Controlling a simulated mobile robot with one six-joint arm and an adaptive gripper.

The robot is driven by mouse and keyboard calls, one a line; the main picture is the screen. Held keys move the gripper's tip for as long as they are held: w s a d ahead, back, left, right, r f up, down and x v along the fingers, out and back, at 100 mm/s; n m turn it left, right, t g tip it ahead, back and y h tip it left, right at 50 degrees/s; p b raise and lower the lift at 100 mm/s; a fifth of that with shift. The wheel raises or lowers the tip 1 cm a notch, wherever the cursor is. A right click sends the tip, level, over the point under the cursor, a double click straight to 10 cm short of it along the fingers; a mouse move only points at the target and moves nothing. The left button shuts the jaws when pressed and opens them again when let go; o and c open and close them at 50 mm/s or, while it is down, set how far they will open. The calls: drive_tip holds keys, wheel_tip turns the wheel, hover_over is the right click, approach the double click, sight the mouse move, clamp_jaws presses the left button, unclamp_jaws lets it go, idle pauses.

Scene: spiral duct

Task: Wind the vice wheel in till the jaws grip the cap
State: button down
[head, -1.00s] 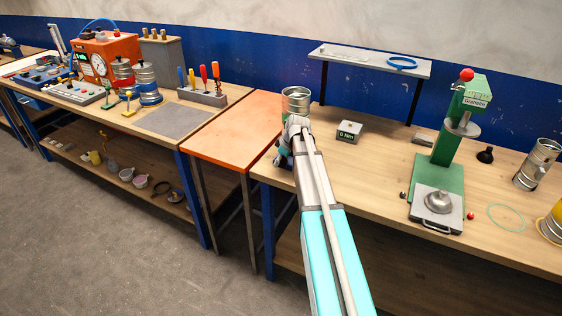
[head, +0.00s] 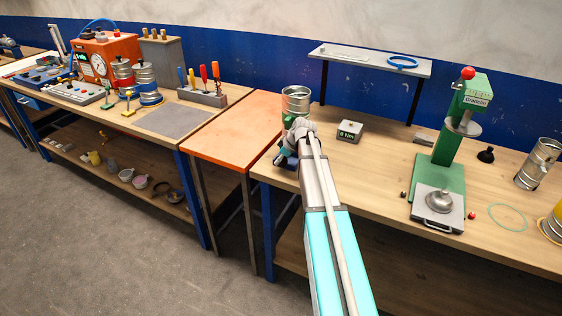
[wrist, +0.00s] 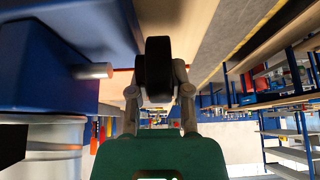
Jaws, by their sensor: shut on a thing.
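The vice wheel (wrist: 157,65) is black and fills the space between the fingers of my gripper (wrist: 158,92) in the wrist view. My gripper is shut on it. A grey and red spindle (wrist: 95,71) runs from the wheel to the blue vice body (wrist: 50,65) on the left. In the head view the vice (head: 285,160) is mostly hidden behind my arm at the bench's left edge. A silver ribbed cylinder (head: 296,98) stands at the vice. I cannot tell the cap apart from it, and the contact of the jaws is hidden.
A small box reading 0 Nm (head: 349,131) sits right of the vice. A green press (head: 440,160) stands further right on the wooden bench (head: 375,180). An orange table (head: 235,130) adjoins on the left. A grey shelf (head: 370,60) is behind.

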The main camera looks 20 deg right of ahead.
drive_tip(key=shift+s+f+t+y+b, duration=0.1)
drive_tip(key=shift+f+t+y+b, duration=0.05)
drive_tip(key=shift+t+y+b, duration=0.8)
drive_tip(key=shift+d+r+t+b, duration=0.1)
drive_tip(key=shift+r+t+b, duration=0.15)
drive_tip(key=shift+b, duration=0.15)
drive_tip(key=c, duration=0.7)
unclamp_jaws()
drive_tip(key=shift+o, duration=0.7)
drive_tip(key=shift+o, duration=0.3)
